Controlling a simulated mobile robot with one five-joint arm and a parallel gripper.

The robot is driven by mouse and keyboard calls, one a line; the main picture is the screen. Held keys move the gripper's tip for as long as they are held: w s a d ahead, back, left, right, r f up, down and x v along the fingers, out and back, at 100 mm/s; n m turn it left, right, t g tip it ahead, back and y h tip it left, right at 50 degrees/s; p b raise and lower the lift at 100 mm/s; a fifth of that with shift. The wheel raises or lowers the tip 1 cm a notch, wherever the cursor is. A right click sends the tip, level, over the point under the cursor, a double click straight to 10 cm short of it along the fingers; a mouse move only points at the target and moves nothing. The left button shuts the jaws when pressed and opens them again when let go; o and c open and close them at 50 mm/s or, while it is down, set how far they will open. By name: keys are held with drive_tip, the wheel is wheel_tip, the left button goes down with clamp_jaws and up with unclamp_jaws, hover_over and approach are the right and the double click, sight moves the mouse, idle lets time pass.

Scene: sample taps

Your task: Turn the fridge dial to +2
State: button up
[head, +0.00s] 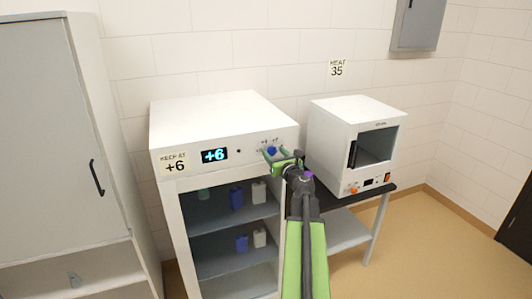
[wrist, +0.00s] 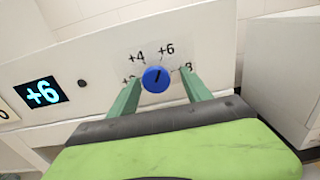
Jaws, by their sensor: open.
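The fridge (head: 225,110) is a white cabinet with an open front and shelves. Its blue dial (head: 271,151) sits on the top front panel; it also shows in the wrist view (wrist: 156,79). The dial's dark pointer line tilts up and slightly right, toward the +6 mark. The +4 and +6 marks show clearly; the lower left mark and the +8 are partly hidden by my fingers. The display (wrist: 41,93) reads +6. My gripper (wrist: 159,81) is open, with one green finger on each side of the dial. I cannot tell whether they touch it.
A label reading KEEP AT +6 (head: 174,164) is on the fridge front. A white heater box (head: 330,135) stands on a dark-topped table at right, under a HEAT 35 sign (head: 337,68). A grey cabinet (head: 45,140) stands at left. Bottles stand on the fridge shelves.

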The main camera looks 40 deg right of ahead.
drive_tip(key=shift+c, duration=0.5)
drive_tip(key=shift+w+a, duration=0.15)
clamp_jaws()
drive_tip(key=shift+r, duration=0.1)
